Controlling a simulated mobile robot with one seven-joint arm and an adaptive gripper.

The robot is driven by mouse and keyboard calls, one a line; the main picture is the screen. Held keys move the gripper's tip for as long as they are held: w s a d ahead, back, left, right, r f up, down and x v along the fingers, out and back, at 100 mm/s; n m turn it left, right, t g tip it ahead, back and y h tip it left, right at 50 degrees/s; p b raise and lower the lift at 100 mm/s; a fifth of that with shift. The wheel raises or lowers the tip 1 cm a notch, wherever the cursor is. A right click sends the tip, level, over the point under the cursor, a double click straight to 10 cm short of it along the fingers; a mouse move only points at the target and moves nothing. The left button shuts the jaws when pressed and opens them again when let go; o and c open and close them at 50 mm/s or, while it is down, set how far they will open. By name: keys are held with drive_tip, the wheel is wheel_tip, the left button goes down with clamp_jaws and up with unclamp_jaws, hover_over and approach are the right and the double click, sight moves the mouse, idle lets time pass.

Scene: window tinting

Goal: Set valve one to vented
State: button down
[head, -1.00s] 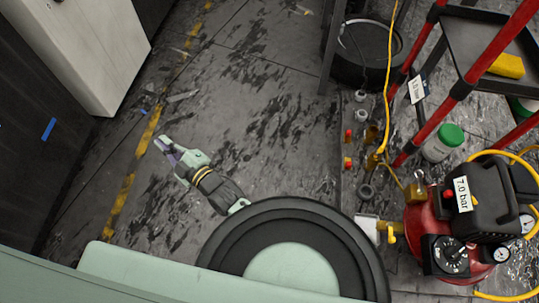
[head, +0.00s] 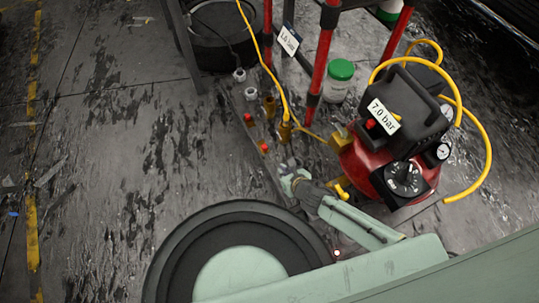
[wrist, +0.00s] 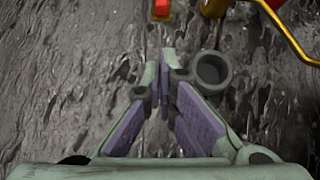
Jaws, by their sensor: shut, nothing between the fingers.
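My gripper (head: 287,178) is low over the floor, left of the red compressor (head: 372,168), near a row of small fittings. In the wrist view, its purple-padded fingers (wrist: 165,60) are brought together with nothing held. Two red-topped fittings, one farther (head: 248,117) and one nearer (head: 264,148), stand in the row beyond my gripper. A red part (wrist: 160,9) and a brass fitting (wrist: 213,7) show ahead of the fingertips in the wrist view. A yellow-handled part (head: 341,190) sits beside the compressor. I cannot tell which is valve one or how it is set.
A dark grey ring-shaped fitting (wrist: 212,71) is just right of the fingertips. A yellow hose (head: 277,78) runs down to the brass fittings. A red-legged stand (head: 322,50) and a green-lidded jar (head: 339,80) are behind.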

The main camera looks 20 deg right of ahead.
sight(264, 148)
drive_tip(key=shift+a, duration=0.1)
drive_tip(key=shift+w+f+b, duration=0.15)
drive_tip(key=shift+f+b, duration=0.1)
drive_tip(key=shift+b, duration=0.1)
drive_tip(key=b+x, duration=0.3)
drive_tip(key=x, duration=0.6)
drive_tip(key=shift+w+a+f+b, duration=0.1)
drive_tip(key=shift+w+b, duration=0.05)
drive_tip(key=shift+b, duration=0.25)
drive_tip(key=shift+w+a, duration=0.25)
drive_tip(key=shift+w, duration=1)
drive_tip(key=shift+w+a+b, duration=0.1)
drive_tip(key=shift+w+b, duration=0.2)
drive_tip(key=shift+w, duration=0.5)
drive_tip(key=shift+w+a, duration=0.2)
drive_tip(key=shift+w, duration=0.65)
drive_tip(key=shift+w+a, duration=0.15)
drive_tip(key=shift+w, duration=0.75)
drive_tip(key=shift+p, duration=0.3)
